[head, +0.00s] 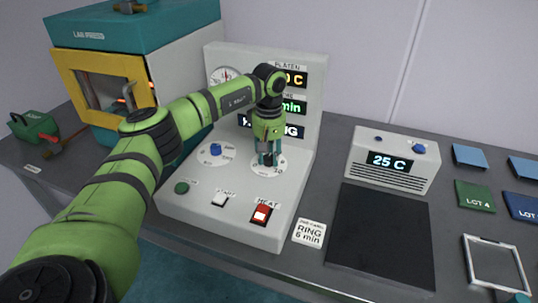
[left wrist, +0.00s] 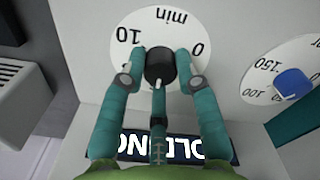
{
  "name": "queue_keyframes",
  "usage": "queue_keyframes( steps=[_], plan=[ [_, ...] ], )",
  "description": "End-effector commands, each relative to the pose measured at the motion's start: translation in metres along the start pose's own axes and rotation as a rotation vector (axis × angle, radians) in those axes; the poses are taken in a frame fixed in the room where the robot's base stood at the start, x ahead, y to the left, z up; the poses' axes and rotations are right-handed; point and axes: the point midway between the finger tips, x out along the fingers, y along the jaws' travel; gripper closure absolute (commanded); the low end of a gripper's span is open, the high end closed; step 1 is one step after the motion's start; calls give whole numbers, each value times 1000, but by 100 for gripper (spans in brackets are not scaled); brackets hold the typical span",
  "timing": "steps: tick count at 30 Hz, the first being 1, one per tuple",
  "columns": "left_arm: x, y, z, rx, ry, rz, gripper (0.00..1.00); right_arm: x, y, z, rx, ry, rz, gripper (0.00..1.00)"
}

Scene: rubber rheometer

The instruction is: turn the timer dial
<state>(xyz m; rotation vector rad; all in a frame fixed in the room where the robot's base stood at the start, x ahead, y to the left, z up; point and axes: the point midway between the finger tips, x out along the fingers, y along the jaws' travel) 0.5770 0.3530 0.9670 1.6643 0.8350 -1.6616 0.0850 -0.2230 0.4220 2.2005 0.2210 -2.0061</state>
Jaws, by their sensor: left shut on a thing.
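The timer dial is a black knob (left wrist: 160,65) on a white round scale (left wrist: 125,45) marked "min", with 0 and 10 readable in the left wrist view. In the head view its scale (head: 280,163) lies on the sloping white control panel, right of the blue knob. My left gripper (head: 267,160) points down over the dial and is shut on the black knob; its teal fingers (left wrist: 160,78) close around the knob in the left wrist view. A pale mark shows at the knob's lower edge there. The fingers hide part of the knob in the head view. My right gripper is not seen.
A blue knob (head: 215,149) sits close left of the timer dial. A green button (head: 182,188), a white start switch (head: 219,200) and a red heat switch (head: 261,214) line the panel's front. A display box (head: 395,160) and a dark mat (head: 381,238) stand right.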

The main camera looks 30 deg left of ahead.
Motion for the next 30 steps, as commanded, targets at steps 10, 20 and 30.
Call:
queue_keyframes(
  steps=[10,20,30],
  plan=[
    [3,-2,1,43,-5,-7,100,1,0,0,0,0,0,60],
    [3,-1,1,42,-5,-7,48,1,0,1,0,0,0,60],
    [0,0,0,41,-2,-2,44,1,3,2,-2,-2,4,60]
  ],
)
